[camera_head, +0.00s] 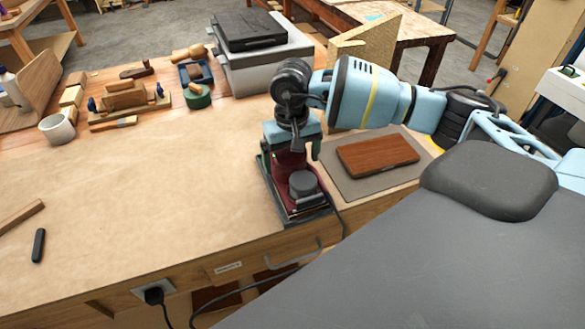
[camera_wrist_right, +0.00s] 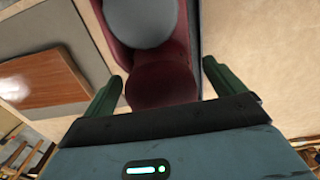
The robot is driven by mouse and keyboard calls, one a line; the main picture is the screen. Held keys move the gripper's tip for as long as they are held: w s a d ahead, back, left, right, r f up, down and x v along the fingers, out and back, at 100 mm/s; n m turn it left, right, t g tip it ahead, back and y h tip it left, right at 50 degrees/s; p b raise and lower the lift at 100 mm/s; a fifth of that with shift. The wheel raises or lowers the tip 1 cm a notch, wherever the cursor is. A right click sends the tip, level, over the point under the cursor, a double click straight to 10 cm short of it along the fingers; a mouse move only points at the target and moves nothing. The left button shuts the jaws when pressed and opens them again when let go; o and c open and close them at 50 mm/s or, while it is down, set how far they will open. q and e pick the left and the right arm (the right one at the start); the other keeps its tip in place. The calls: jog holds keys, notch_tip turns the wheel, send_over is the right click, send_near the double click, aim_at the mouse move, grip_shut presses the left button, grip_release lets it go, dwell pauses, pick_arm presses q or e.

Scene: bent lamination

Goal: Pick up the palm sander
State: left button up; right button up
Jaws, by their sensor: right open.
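The palm sander (camera_head: 294,187) has a dark red body, a round grey knob on top and a black base. It stands at the front edge of the workbench, with a black cord running off its right side. My right gripper (camera_head: 288,155) is over its rear part, pointing down. In the right wrist view the sander (camera_wrist_right: 160,75) lies between the two green fingers of the gripper (camera_wrist_right: 163,82), which are apart, with a gap visible on each side. My left gripper is not in either view.
A wooden board (camera_head: 378,155) lies on a grey mat (camera_head: 345,187) to the right of the sander. A grey case (camera_head: 262,68) stands behind. A white cup (camera_head: 57,129) and wooden tools are at the back left. The bench middle (camera_head: 150,190) is clear. A plug (camera_head: 154,295) sits in the bench front.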

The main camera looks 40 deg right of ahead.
jog(key=c, duration=1.4)
jog(key=shift+o, duration=0.2)
jog(key=shift+w+r, duration=0.1)
jog(key=shift+r, duration=0.05)
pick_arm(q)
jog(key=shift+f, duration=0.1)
pick_arm(e)
jog(key=shift+r, duration=0.1)
jog(key=shift+r, duration=1.35)
jog(key=shift+a+r+b, duration=0.15)
jog(key=shift+r+b, duration=0.15)
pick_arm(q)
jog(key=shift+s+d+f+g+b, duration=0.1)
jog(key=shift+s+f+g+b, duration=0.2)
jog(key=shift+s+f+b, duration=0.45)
pick_arm(e)
jog(key=s+a+r, duration=0.1)
jog(key=s+a, duration=0.9)
jog(key=s, duration=0.2)
jog(key=shift+a+r, duration=0.2)
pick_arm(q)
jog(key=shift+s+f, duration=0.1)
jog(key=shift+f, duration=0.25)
